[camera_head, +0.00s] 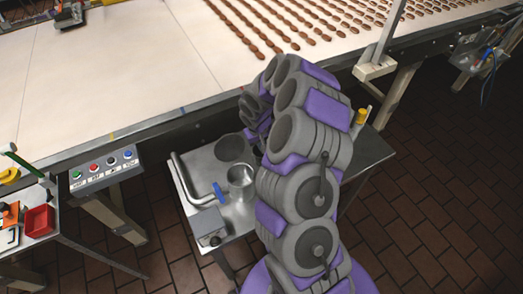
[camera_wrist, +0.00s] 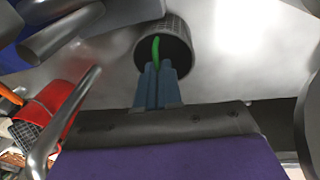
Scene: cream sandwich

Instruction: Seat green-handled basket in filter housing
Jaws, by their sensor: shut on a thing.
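The green-handled basket is a dark mesh cylinder (camera_wrist: 178,28) at the upper middle of the wrist view. Its green handle (camera_wrist: 156,50) runs down between the fingertips. My gripper (camera_wrist: 157,72) is shut on that handle. In the head view, my arm hides the gripper and basket.
A conveyor (camera_head: 130,65) with rows of brown pieces runs behind the steel table. The bent pipe (camera_head: 183,178) and a grey box (camera_head: 212,238) occupy the table's left side. A red bin (camera_head: 39,221) sits on the left table. A button panel (camera_head: 104,165) hangs on the conveyor.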

